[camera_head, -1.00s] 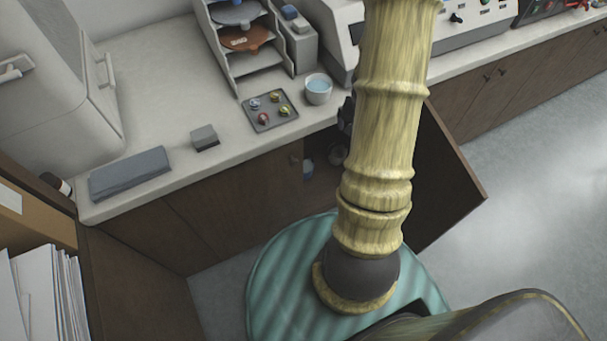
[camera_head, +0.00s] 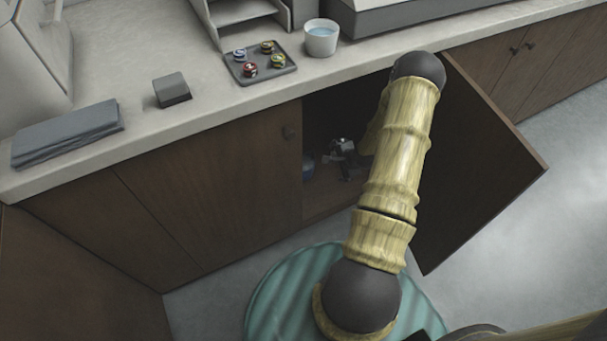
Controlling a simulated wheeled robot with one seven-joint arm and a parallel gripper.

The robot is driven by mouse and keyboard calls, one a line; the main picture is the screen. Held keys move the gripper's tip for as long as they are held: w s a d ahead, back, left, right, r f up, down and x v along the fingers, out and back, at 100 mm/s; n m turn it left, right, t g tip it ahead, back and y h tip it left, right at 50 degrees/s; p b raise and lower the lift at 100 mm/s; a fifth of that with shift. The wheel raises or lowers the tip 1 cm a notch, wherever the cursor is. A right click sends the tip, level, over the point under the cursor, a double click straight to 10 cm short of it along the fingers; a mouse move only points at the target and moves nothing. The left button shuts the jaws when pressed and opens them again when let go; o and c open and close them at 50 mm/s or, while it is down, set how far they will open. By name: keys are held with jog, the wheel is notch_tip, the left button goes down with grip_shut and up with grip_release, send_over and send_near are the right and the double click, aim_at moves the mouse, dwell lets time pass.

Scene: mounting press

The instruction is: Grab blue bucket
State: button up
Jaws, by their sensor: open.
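A small part of a blue object, likely the blue bucket (camera_head: 308,169), shows inside the open cabinet at the left edge of the opening. The closed cabinet front hides the rest of it. My gripper (camera_head: 340,155) is at the cabinet opening, a little right of the blue object and apart from it in the picture. It is small and dark here, open, with nothing seen between its fingers. My arm hides part of the opening.
The open cabinet door (camera_head: 475,165) stands out on the right. The counter (camera_head: 215,105) above holds a tray (camera_head: 258,66) of small round pieces, a white cup of water (camera_head: 321,38), a grey block (camera_head: 171,90) and a folded dark cloth (camera_head: 66,133). Floor at right is clear.

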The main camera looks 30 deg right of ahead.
jog(key=w+a+f+m+t+b, duration=0.35)
jog(key=f+b, duration=0.25)
jog(key=f, duration=0.2)
jog(key=w+a+f+m+t+b, duration=0.2)
jog(key=w+f+m+b, duration=0.3)
jog(key=f+b, duration=0.3)
jog(key=m+t+h+b, duration=0.4)
jog(key=m+t+b, duration=0.1)
jog(key=m+b, duration=0.55)
send_near(304, 175)
jog(key=w, duration=0.1)
jog(key=w+r, duration=0.1)
jog(key=w, duration=0.1)
jog(key=shift+a+r+m+g, duration=0.1)
jog(key=shift+m+g, duration=0.15)
jog(key=shift+m, duration=0.05)
jog(key=shift+s+f+m+h+b, duration=0.1)
jog(key=shift+f+m+h+b, duration=0.15)
jog(key=shift+m, duration=0.3)
jog(key=shift+f+m+h+b, duration=0.25)
jog(key=shift+m+h, duration=0.1)
jog(key=shift+m, duration=0.2)
jog(key=shift+d+r, duration=0.1)
jog(key=shift+d, duration=0.1)
jog(key=b+x, duration=0.4)
jog(key=x, duration=0.2)
jog(key=shift+w+d+r, duration=0.1)
jog(key=shift+w, duration=0.25)
